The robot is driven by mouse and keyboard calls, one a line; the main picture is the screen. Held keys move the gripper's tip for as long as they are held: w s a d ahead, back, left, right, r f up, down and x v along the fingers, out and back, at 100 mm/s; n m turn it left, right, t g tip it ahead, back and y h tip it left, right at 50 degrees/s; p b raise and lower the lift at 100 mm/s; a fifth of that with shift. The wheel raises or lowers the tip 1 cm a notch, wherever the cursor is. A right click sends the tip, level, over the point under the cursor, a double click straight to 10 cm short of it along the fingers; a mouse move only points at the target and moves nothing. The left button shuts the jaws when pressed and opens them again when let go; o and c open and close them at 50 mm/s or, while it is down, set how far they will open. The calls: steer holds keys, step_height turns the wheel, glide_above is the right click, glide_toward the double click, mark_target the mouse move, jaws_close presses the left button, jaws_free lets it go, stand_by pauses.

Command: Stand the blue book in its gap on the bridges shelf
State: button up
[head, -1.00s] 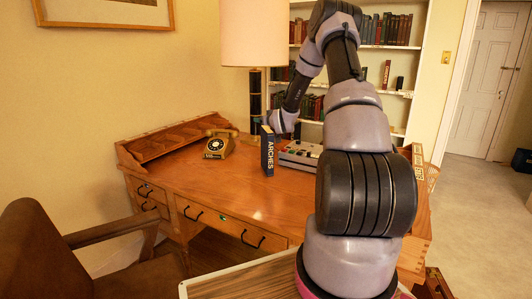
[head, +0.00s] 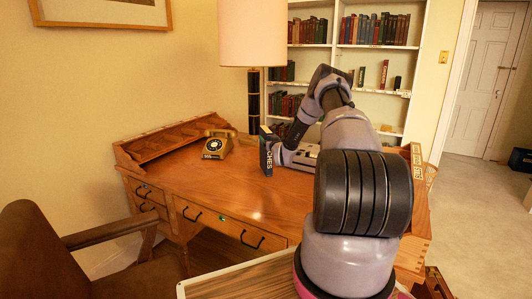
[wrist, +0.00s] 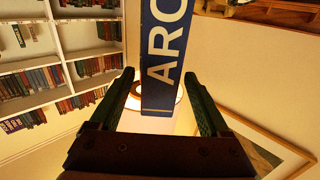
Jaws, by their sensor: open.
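The blue book (head: 266,160), with ARCHES in white on its spine, stands upright on the desk near the lamp. In the head view the upper letters of its title are covered. My gripper (wrist: 158,75) is open, its two dark green fingers on either side of the blue book (wrist: 163,45) in the wrist view, with space showing beside it. The white bookcase (head: 337,45) stands behind the desk; it also shows in the wrist view (wrist: 60,48). Its shelf labels are too small to read, so I cannot tell which is the bridges shelf.
The wooden desk (head: 225,185) holds a gold telephone (head: 217,145), a tall lamp (head: 252,35) and a grey device (head: 303,155) partly behind my arm. A brown chair (head: 40,245) stands at the front left. Floor (head: 480,190) is open at the right.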

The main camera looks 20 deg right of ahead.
steer(key=w, duration=0.5)
steer(key=shift+d, duration=0.35)
jaws_close()
stand_by(0.9)
steer(key=shift+r, duration=0.2)
